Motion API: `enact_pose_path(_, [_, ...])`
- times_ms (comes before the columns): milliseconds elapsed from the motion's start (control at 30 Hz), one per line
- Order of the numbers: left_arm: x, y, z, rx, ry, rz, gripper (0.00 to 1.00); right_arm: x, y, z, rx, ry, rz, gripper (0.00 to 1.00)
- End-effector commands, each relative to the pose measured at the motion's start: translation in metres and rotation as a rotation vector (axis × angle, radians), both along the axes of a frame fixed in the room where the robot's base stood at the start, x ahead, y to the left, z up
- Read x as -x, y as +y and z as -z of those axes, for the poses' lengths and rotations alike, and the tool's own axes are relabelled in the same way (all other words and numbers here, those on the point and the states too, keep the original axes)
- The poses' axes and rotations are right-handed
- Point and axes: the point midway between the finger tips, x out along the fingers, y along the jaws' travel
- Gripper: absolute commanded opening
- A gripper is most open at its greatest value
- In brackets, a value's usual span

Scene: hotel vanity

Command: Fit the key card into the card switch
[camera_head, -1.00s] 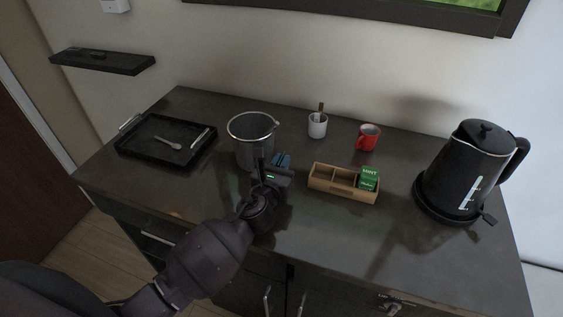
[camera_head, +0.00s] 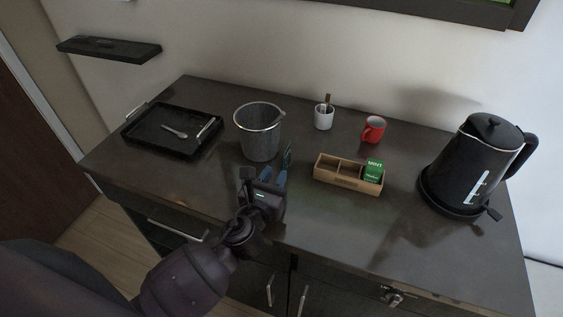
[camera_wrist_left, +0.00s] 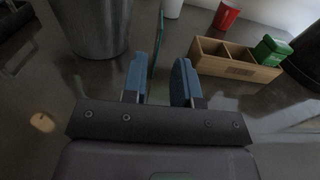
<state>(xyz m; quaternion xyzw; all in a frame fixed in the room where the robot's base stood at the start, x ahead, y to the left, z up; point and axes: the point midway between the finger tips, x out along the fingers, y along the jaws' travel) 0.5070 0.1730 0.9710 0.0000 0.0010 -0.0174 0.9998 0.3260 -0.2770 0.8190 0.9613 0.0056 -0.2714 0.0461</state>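A thin teal-green card, which looks like the key card (camera_head: 288,153), stands nearly upright at the fingertips of my left gripper (camera_head: 273,178). In the left wrist view the card (camera_wrist_left: 157,45) shows almost edge-on, close to the left blue finger. A narrow gap shows between the two fingers (camera_wrist_left: 161,82), so I cannot tell whether they pinch the card. This gripper is over the front of the counter, in front of the metal bucket. No card switch can be made out now. My right gripper is not in view.
The dark counter (camera_head: 330,220) holds a black tray (camera_head: 150,143), a metal bucket (camera_head: 260,135), a white cup (camera_head: 323,118), a red mug (camera_head: 373,130), a wooden box (camera_head: 335,172) with green packets, and a black kettle (camera_head: 475,160). A black shelf (camera_head: 110,50) is on the wall.

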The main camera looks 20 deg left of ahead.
Motion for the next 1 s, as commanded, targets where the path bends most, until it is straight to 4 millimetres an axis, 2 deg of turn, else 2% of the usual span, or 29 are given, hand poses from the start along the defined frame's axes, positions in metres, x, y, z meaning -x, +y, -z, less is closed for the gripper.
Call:
enact_pose_path(100, [0.017, 0.001, 0.001, 0.0, 0.001, -0.001, 0.27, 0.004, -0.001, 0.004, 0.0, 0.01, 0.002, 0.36])
enact_pose_path(200, [0.025, 0.001, 0.0, 0.0, 0.0, -0.001, 0.27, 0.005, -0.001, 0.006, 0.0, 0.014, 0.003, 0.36])
enact_pose_path(267, [0.028, 0.001, 0.0, 0.0, 0.0, -0.001, 0.33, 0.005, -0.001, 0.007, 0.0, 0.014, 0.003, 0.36])
enact_pose_path(367, [0.028, 0.002, 0.0, 0.002, -0.002, -0.004, 0.33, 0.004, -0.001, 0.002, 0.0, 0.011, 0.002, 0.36])
enact_pose_path(667, [0.011, 0.003, 0.008, 0.001, -0.002, -0.002, 0.33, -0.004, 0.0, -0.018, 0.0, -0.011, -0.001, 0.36])
enact_pose_path(1000, [-0.033, 0.001, 0.009, 0.001, -0.003, 0.0, 0.33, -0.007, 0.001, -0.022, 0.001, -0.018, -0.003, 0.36])
